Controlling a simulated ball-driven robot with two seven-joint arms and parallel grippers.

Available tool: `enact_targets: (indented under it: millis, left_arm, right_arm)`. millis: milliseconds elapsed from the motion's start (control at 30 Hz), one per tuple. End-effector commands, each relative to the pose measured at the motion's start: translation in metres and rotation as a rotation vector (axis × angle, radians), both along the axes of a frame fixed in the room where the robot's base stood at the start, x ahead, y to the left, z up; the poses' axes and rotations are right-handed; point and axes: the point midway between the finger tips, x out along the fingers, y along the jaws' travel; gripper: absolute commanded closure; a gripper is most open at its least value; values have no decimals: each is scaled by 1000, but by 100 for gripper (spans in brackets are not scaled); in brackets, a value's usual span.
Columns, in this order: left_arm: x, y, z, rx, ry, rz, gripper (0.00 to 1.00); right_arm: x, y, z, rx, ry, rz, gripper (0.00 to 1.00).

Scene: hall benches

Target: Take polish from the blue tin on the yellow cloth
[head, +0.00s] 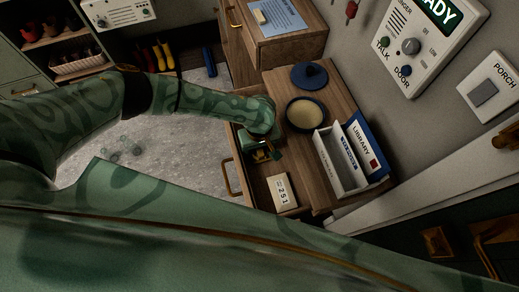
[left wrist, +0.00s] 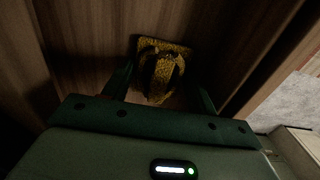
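The blue tin (head: 305,114) stands open on the wooden bench top, with pale tan polish inside. Its blue lid (head: 309,77) lies beside it, toward the back. The yellow cloth (left wrist: 162,68) lies bunched in the open drawer; in the head view only a little yellow (head: 262,154) shows by my gripper. My left gripper (head: 264,153) points down into the drawer. In the left wrist view its fingers (left wrist: 160,92) are apart, one on each side of the cloth, with gaps showing. Whether either finger touches it I cannot tell. My right gripper is not in view.
The open drawer (head: 236,160) also holds a small cream block with numbers (head: 283,191). A white and blue LIBRARY box (head: 350,158) stands right of the tin. Wall panels (head: 425,45) are at the right. A higher wooden cabinet (head: 290,48) stands behind.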

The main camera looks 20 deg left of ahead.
Motion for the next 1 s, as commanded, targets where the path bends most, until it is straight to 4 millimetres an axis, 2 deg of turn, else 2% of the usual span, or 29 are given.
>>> enact_targets:
  millis: [33, 67, 367, 467, 700, 800, 1000]
  left_arm:
    - [0, 0, 0, 0, 0, 0, 58]
    - [0, 0, 0, 0, 0, 0, 66]
    - [0, 0, 2, 0, 0, 0, 66]
    - [0, 0, 15, 0, -1, 0, 66]
    - [0, 0, 71, -1, -3, -1, 66]
    - [0, 0, 88, -1, -3, -1, 66]
    - [0, 0, 101, 0, 0, -1, 66]
  right_arm:
    - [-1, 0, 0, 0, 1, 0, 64]
    - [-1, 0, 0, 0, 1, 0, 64]
    - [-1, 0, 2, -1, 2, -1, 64]
    - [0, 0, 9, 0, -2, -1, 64]
    - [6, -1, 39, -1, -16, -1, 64]
    - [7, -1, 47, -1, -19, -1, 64]
    - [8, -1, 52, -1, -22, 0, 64]
